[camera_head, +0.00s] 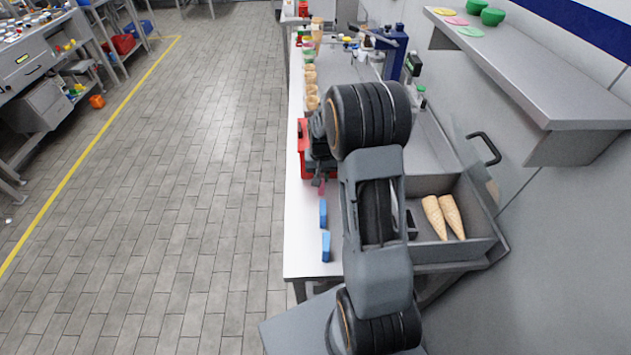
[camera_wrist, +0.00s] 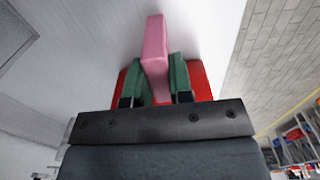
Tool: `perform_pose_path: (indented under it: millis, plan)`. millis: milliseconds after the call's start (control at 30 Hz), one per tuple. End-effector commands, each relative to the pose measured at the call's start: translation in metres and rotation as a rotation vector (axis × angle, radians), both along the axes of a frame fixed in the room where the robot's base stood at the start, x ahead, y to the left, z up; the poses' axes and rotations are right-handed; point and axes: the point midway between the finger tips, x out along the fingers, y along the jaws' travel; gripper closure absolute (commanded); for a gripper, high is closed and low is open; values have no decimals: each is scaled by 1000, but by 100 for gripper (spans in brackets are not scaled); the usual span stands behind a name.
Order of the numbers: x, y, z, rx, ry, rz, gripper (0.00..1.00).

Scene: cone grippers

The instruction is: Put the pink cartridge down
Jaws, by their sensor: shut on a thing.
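The pink cartridge (camera_wrist: 154,42) is in the wrist view, a long block pointing away from my gripper (camera_wrist: 160,78). My gripper is shut on it, with a green finger pressed on each side. A pale surface lies beyond it; I cannot tell whether the cartridge touches it. In the head view, a small pink end (camera_head: 320,186) shows above the white table (camera_head: 304,262), near its left edge. My arm hides most of the gripper there.
Two blue blocks (camera_head: 326,246) lie on the table nearer the camera. Several cones (camera_head: 311,88) stand in a row farther back. A grey tray (camera_head: 478,245) at right holds two cones (camera_head: 434,216). A grey shelf (camera_head: 540,90) juts from the right wall.

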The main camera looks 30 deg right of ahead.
Motion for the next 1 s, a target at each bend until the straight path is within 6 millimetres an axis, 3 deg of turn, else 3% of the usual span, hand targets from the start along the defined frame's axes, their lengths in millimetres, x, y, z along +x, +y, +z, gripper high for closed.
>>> perform_pose_path:
  millis: [233,500,967,1000]
  plan:
    - [9,-1,-11,0,1,2,100]
    - [10,-1,-41,0,1,3,100]
    - [10,-1,-47,0,0,3,100]
    - [10,-1,-46,0,0,3,76]
